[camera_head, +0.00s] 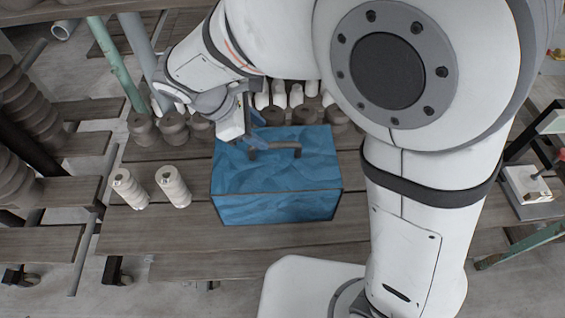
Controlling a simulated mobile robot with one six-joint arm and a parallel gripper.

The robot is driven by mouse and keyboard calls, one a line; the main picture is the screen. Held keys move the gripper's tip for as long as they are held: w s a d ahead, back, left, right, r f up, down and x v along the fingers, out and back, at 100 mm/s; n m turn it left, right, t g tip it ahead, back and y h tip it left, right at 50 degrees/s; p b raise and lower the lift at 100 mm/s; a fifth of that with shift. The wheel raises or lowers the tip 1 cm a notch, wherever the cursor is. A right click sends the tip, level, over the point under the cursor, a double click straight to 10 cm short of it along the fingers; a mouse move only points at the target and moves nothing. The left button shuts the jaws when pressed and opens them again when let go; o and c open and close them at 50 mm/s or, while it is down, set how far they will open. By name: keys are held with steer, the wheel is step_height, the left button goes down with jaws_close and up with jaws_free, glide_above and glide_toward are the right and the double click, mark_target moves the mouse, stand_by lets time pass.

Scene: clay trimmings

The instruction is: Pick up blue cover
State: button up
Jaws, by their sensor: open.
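The blue cover (277,190) is a box-like blue piece with a crumpled-looking surface and dark edges. It sits on the wooden plank table in the middle of the head view. A dark handle (276,152) stands on its top. My gripper (250,140) is open at the back left part of the cover's top, close to the left end of the handle. My wrist hides part of the fingers, and I cannot tell whether they touch the handle.
Two pale ribbed spools (173,187) stand on the planks left of the cover. Several brown clay pieces (173,130) and white pieces (297,95) line the back. Green and grey poles (120,62) rise at the left. The planks in front of the cover (260,262) are clear.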

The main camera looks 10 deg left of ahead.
mark_target(275, 144)
steer(key=p+x, duration=0.1)
steer(key=x, duration=0.6)
steer(key=shift+d+f+p, duration=0.1)
steer(key=shift+f+p, duration=0.25)
steer(key=shift+c, duration=0.5)
jaws_close()
